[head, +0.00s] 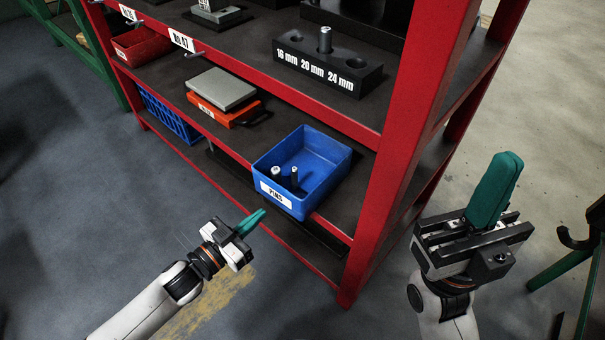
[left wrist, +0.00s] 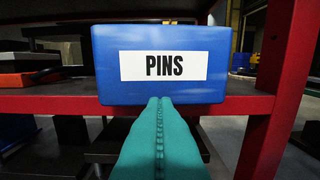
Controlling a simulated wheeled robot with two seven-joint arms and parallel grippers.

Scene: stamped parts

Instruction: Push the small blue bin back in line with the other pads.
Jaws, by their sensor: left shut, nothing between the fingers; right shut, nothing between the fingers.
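The small blue bin (head: 331,169) with a white PINS label sits on the red shelf, its front sticking out past the shelf's front edge. A few pins stand or lie inside it. In the left wrist view the bin's labelled front (left wrist: 215,88) fills the upper middle. My left gripper (head: 250,222) is shut and empty, its teal fingers pointing at the bin's front from just in front and below the label; whether they touch cannot be told. My right gripper (head: 497,188) is shut and empty, raised to the right of the rack.
An orange pad (head: 222,113) with a grey block (head: 222,88) lies left of the bin on the same shelf. A red rack post (head: 385,150) stands close on the bin's right. A blue crate (head: 168,117) is lower left.

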